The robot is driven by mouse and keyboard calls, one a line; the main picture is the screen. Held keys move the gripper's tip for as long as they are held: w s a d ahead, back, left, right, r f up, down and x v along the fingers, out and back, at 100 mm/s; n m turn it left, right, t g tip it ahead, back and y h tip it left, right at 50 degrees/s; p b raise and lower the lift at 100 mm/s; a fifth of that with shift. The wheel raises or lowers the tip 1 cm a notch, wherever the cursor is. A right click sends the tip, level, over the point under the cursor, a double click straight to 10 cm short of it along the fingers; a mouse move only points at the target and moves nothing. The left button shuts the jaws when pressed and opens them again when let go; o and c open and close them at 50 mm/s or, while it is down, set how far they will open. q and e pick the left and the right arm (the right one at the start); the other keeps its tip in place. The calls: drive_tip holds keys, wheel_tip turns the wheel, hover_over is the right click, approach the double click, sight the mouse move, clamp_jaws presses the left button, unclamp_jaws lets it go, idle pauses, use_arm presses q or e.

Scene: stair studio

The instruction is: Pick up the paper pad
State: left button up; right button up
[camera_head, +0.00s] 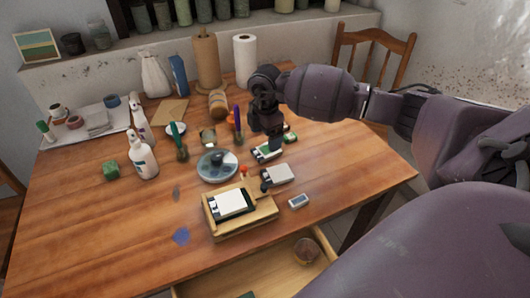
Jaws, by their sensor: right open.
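Which item is the paper pad is not certain at this size. A small flat white item with a green edge (267,153) lies on the wooden table, just below my right gripper (274,145). The gripper points down and is open, its fingertips close to this item; I cannot tell whether they touch it. Another white-topped pad with a dark edge (232,203) lies in a shallow wooden tray (262,217) nearer the front. A grey-white block with a dark end (278,175) lies between them. My left gripper is not in view.
A round grey dish (217,167) and pen holders stand left of the gripper. Paper rolls (245,60) stand at the back. A drawer (275,272) is open at the front. The table's right side is clear.

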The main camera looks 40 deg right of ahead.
sight(266, 150)
drive_tip(key=shift+w+d+f+b, duration=0.15)
drive_tip(key=shift+f+b, duration=0.25)
drive_tip(key=shift+f, duration=1.15)
drive_tip(key=shift+d+f+b, duration=0.15)
drive_tip(key=shift+f+b, duration=0.25)
drive_tip(key=shift+f, duration=1.15)
drive_tip(key=shift+r, duration=0.1)
drive_tip(key=c, duration=1)
